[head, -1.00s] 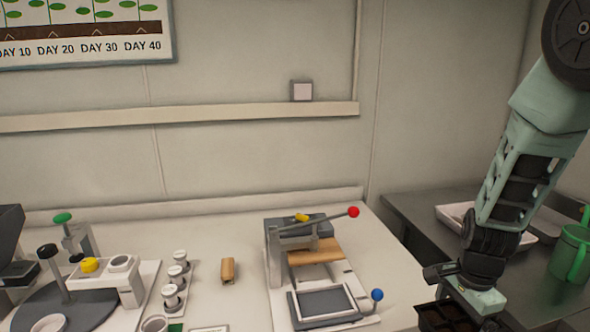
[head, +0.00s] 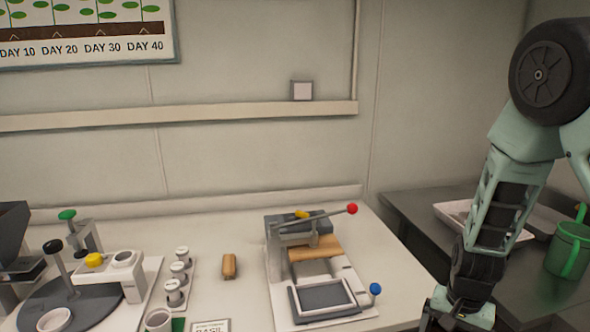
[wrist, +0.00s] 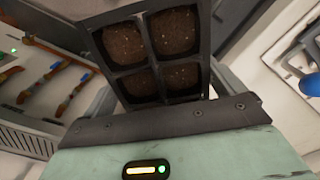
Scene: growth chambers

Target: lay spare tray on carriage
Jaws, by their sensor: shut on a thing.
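The spare tray (wrist: 137,74) is black with square cells of brown soil. It fills the upper middle of the wrist view. My gripper (wrist: 160,122) is shut on its near edge. In the head view my gripper (head: 455,318) is at the bottom edge, right of the bench press, and the tray is out of frame below. The press has a flat grey bed with a pale rim (head: 322,297), which looks like the carriage. It is empty and sits in front of the press's wooden block (head: 316,248).
The press has a red-knobbed lever (head: 351,209) and a blue knob (head: 375,289) at its right side. A pale tray (head: 455,212) and a green can (head: 568,250) stand on the dark side bench. Left are a wooden piece (head: 229,266) and several small jars (head: 180,273).

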